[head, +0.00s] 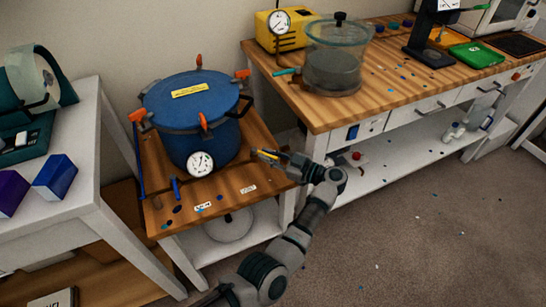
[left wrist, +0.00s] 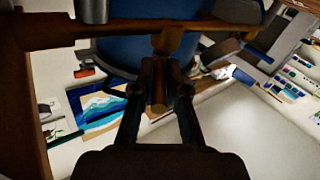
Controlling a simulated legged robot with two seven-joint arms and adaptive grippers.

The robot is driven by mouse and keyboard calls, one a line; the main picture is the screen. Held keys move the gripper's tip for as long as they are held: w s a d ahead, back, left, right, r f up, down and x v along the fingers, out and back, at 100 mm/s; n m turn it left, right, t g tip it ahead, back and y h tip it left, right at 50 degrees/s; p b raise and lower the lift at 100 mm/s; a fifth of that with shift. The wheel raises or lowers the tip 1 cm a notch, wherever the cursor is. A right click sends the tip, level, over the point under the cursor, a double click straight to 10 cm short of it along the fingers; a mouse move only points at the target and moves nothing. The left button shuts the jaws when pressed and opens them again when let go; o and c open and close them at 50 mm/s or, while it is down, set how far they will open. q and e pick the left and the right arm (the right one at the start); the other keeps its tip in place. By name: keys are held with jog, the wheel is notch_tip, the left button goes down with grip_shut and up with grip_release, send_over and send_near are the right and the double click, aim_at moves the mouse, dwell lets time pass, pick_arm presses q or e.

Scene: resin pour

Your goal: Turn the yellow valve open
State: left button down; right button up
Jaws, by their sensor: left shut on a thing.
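The blue pressure pot (head: 190,112) stands on a small wooden-topped table, with a gauge (head: 201,164) on its front. The yellow valve (head: 268,153) shows as a small yellow patch at the pot's lower right, mostly hidden by my left gripper (head: 275,157). In the left wrist view, my left gripper (left wrist: 158,75) is shut around a narrow handle with a dull yellow-brown end (left wrist: 157,107). A brown pipe (left wrist: 100,29) crosses above it, in front of the blue pot wall (left wrist: 130,52). The valve's exact angle is hard to tell. My right gripper is in neither view.
Orange clamps (head: 203,121) ring the pot lid. A wooden workbench (head: 300,100) at right holds a clear chamber (head: 335,65) and a yellow pump (head: 272,30). A white table (head: 88,130) stands close at left. The floor (head: 400,220) at right is open.

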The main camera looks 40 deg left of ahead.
pick_arm(q)
jog(key=c, duration=1.2)
grip_release()
jog(key=shift+a+f, duration=0.1)
notch_tip(320, 180, up, 10)
jog(key=shift+w+f, duration=0.1)
jog(key=shift+w, duration=0.05)
